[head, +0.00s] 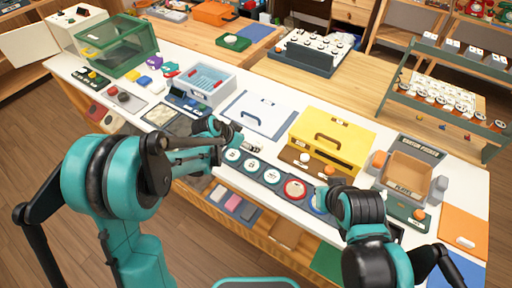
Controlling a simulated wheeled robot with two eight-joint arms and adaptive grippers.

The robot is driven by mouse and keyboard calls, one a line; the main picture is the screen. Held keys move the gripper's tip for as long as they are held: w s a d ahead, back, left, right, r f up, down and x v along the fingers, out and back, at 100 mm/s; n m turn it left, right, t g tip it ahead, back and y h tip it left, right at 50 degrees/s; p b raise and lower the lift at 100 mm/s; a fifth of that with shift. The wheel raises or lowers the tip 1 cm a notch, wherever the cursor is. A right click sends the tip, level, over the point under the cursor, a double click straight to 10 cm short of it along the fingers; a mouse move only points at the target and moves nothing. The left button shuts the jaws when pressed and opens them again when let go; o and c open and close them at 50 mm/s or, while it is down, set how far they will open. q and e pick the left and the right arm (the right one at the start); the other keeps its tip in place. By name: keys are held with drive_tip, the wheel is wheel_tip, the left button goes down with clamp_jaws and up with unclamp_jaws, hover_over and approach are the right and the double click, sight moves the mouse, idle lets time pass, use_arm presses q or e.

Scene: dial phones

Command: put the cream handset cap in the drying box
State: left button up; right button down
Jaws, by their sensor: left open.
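A small cream round cap (305,158) sits on a brown strip in front of the yellow box (330,138), with an orange cap (329,170) to its right. No label picks out the drying box; a clear, pale box with a blue ribbed inside and red clips (207,82) stands at the back left of the white table and may be it. My left gripper (236,138) is over the table's front part, left of the cream cap and apart from it, open with nothing seen in it.
Round dial discs (253,163) line the front edge. A white lidded case (258,113) lies between the clear box and the yellow box. A green clear bin (120,45) stands far left, a brown tray (408,172) at right. An orange mat (464,229) lies far right.

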sight(256, 144)
use_arm(q)
drive_tip(key=b+x, duration=0.2)
drive_tip(key=x, duration=0.4)
drive_tip(key=shift+w+a+f+b, duration=0.1)
drive_tip(key=shift+w+b, duration=0.05)
drive_tip(key=shift+b, duration=0.15)
drive_tip(key=c, duration=1.2)
drive_tip(key=shift+r, duration=0.2)
